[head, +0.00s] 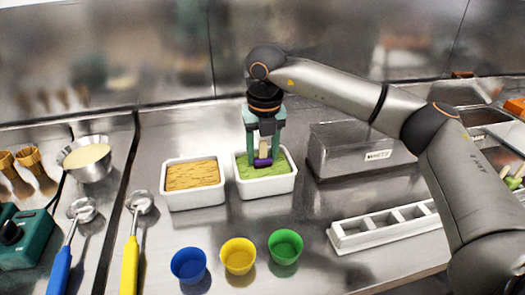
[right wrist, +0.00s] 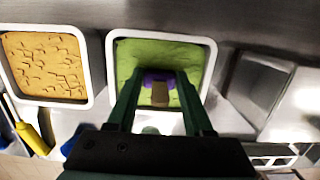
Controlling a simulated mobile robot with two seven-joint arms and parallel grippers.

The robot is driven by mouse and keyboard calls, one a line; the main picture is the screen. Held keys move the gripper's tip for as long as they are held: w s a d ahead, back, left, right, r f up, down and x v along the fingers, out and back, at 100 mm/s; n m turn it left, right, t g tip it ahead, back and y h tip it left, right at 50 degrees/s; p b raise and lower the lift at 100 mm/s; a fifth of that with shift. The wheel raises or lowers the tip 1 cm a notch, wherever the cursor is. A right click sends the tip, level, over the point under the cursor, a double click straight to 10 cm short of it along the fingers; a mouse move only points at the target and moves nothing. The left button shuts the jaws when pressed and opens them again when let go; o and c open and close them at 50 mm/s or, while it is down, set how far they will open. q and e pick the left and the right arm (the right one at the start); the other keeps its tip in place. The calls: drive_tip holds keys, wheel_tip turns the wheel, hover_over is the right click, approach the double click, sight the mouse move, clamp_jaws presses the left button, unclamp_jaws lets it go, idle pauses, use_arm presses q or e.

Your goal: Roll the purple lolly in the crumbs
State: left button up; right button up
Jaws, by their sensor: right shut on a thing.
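The purple lolly (head: 263,162) hangs head-down from my right gripper (head: 264,148), which is shut on its pale stick (right wrist: 160,95). The lolly's purple head also shows in the right wrist view (right wrist: 150,74), over the green-filled white tray (head: 267,189). The green filling (head: 281,166) is in the tray right under the lolly; I cannot tell whether the head touches it. A second white tray (head: 194,200) on the left holds a tan, cracked-looking filling (head: 192,175). My left gripper is not in view.
Blue (head: 188,266), yellow (head: 238,256) and green (head: 285,247) cups stand in front of the trays. A clear lidded bin (head: 345,155) and a white compartment holder (head: 384,226) are on the right. Two scoops, blue-handled (head: 60,268) and yellow-handled (head: 130,262), lie left.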

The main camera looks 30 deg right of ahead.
sight(262, 157)
drive_tip(key=shift+d, duration=0.1)
drive_tip(key=shift+s+d, duration=0.2)
drive_tip(key=shift+d, duration=0.5)
drive_tip(key=shift+w+a, duration=0.2)
drive_tip(key=shift+a, duration=0.6)
drive_tip(key=shift+w+a, duration=0.2)
drive_tip(key=shift+a, duration=0.6)
drive_tip(key=shift+s+d, duration=0.2)
drive_tip(key=shift+d, duration=0.6)
drive_tip(key=shift+s+d, duration=0.2)
drive_tip(key=shift+d, duration=0.6)
drive_tip(key=shift+w+a, duration=0.2)
drive_tip(key=shift+a, duration=0.6)
drive_tip(key=shift+r+p, duration=0.15)
drive_tip(key=shift+p, duration=0.2)
drive_tip(key=shift+r+p, duration=2)
drive_tip(key=shift+r, duration=0.8)
